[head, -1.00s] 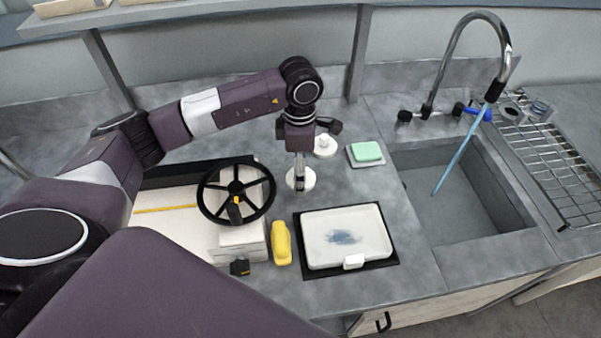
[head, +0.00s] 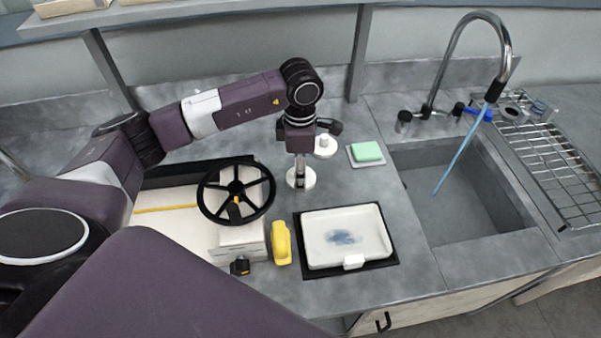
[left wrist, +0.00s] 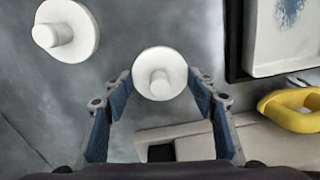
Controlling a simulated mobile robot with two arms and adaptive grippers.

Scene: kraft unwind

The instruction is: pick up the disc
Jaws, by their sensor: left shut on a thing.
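A white round disc with a raised central knob (head: 311,179) lies on the grey counter behind the white tray. It also shows in the left wrist view (left wrist: 160,73). My left gripper (head: 299,176) points down at this disc. In the left wrist view my left gripper's blue-padded fingers (left wrist: 160,84) are at the disc's two opposite sides, shut on its rim. A second, similar white disc (head: 325,147) stands free farther back; it shows at upper left in the left wrist view (left wrist: 66,30). My right gripper is not in view.
A white tray with a blue smudge (head: 375,240) sits on a black mat at the front. A yellow object (head: 281,243) and a black handwheel (head: 264,190) are to its left. A green sponge (head: 366,151) lies by the sink (head: 480,215). A blue stream runs from the tap.

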